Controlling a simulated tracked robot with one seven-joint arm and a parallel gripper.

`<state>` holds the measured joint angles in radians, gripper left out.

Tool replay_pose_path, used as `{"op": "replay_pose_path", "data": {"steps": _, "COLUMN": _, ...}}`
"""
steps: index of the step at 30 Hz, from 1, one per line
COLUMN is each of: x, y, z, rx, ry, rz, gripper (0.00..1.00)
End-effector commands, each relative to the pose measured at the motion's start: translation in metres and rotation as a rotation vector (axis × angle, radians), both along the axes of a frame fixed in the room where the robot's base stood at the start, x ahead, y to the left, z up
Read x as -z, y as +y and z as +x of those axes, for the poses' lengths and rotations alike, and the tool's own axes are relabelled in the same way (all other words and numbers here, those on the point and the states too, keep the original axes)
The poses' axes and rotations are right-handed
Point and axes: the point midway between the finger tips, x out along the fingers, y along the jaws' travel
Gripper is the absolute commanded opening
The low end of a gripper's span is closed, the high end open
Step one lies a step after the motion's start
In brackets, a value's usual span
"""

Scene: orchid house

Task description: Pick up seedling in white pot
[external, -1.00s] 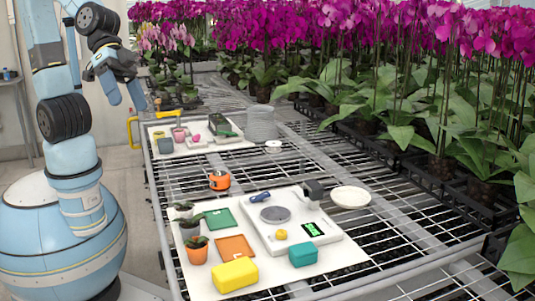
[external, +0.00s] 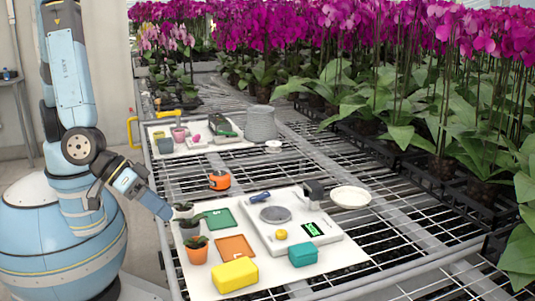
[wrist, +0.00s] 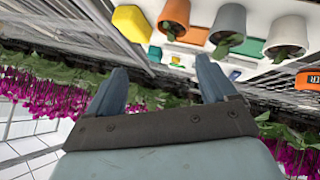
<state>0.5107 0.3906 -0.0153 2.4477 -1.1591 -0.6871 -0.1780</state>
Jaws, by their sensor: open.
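The white pot with the seedling (external: 183,214) stands at the back left corner of the near white board. In the wrist view the white pot (wrist: 287,32) is at the upper right, upside down, its plant hanging below the rim. A grey pot (external: 189,231) and an orange pot (external: 197,253) stand in a row in front of it, each with a seedling. My gripper (external: 167,213) is open and empty, just left of the white pot and apart from it. In the wrist view my gripper (wrist: 163,82) shows two spread fingers with nothing between them.
The near white board (external: 270,282) also holds a green tray (external: 220,218), an orange tray (external: 235,247), a yellow box (external: 234,275), a teal box (external: 303,254) and a scale (external: 275,213). An orange device (external: 219,181) lies behind. Orchids line the bench's right side.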

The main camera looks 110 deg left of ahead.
Motion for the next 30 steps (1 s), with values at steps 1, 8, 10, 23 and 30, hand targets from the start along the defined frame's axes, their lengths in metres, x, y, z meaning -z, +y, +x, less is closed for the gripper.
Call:
{"op": "replay_pose_path", "data": {"steps": 1, "x": 0.015, "y": 0.001, "z": -0.004, "rx": -0.028, "ry": 0.002, "rz": 0.034, "gripper": 0.85}}
{"op": "replay_pose_path", "data": {"steps": 8, "x": 0.06, "y": 0.018, "z": -0.028, "rx": -0.174, "ry": -0.032, "rz": 0.216, "gripper": 0.85}}
{"op": "replay_pose_path", "data": {"steps": 10, "x": 0.071, "y": 0.024, "z": -0.038, "rx": -0.211, "ry": -0.047, "rz": 0.283, "gripper": 0.85}}
{"op": "replay_pose_path", "data": {"steps": 23, "x": 0.103, "y": 0.053, "z": -0.107, "rx": -0.358, "ry": -0.175, "rz": 0.728, "gripper": 0.85}}
{"op": "replay_pose_path", "data": {"steps": 30, "x": 0.102, "y": 0.057, "z": -0.125, "rx": -0.377, "ry": -0.222, "rz": 0.854, "gripper": 0.85}}
